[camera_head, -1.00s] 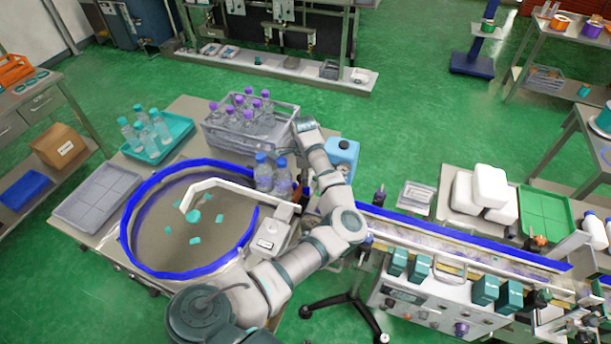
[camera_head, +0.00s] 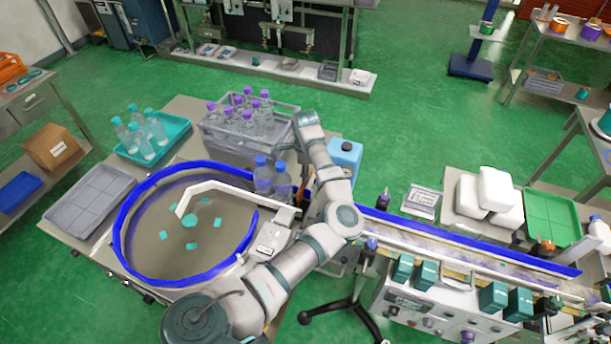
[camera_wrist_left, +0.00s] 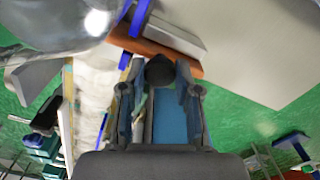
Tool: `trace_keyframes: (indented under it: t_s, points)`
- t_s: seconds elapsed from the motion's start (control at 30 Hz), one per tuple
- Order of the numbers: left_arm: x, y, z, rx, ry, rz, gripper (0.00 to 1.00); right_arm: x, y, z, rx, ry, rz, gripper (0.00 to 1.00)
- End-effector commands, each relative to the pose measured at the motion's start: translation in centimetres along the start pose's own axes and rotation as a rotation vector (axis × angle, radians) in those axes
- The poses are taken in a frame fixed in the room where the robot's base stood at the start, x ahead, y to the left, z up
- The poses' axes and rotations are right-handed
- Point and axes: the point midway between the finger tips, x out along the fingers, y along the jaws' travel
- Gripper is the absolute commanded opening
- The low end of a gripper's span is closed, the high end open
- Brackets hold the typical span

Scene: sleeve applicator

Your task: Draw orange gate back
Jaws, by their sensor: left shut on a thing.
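The orange gate shows in the left wrist view as an orange-brown bar (camera_wrist_left: 155,50) running across behind a dark rounded knob (camera_wrist_left: 160,70). My left gripper (camera_wrist_left: 160,82) has its two fingers on either side of the knob and is shut on it. In the head view my left arm reaches over the space between the round table and the conveyor. Its own links hide most of the gripper and the gate there. My right gripper is in neither current view.
Blue-capped bottles (camera_head: 263,180) stand close beside my arm at the blue-rimmed round table (camera_head: 122,245). A blue container (camera_head: 344,158) is just behind the arm. The conveyor with its blue rail (camera_head: 470,238) runs off to the right. Open floor lies beyond.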

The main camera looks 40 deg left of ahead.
Motion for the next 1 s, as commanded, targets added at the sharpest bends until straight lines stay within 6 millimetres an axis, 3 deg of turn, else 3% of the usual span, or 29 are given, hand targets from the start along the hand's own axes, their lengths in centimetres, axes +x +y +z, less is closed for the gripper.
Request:
trace_keyframes:
  t_s: [0.17,0.2,0.3,0.67,1.0]
  points:
    - [-0.4,-0.1,0.3,-0.006,-0.004,-0.007,0.00,-0.1,0.0,0.0,0.000,0.001,0.000,0.00]
    - [-0.4,-0.1,0.3,-0.006,-0.004,-0.007,0.39,-0.1,0.0,0.0,0.000,0.000,0.000,0.00]
    - [-0.3,-0.1,0.3,-0.005,-0.003,-0.006,0.58,0.0,0.0,-0.1,0.000,-0.002,-0.001,0.00]
    - [-0.7,-0.1,0.0,-0.002,-0.002,-0.003,0.58,0.0,-0.1,-0.1,0.001,-0.001,-0.002,0.00]
    - [-7.6,-0.2,0.1,-0.002,0.001,-0.005,0.58,0.0,-0.1,-0.1,0.001,0.000,-0.001,0.00]
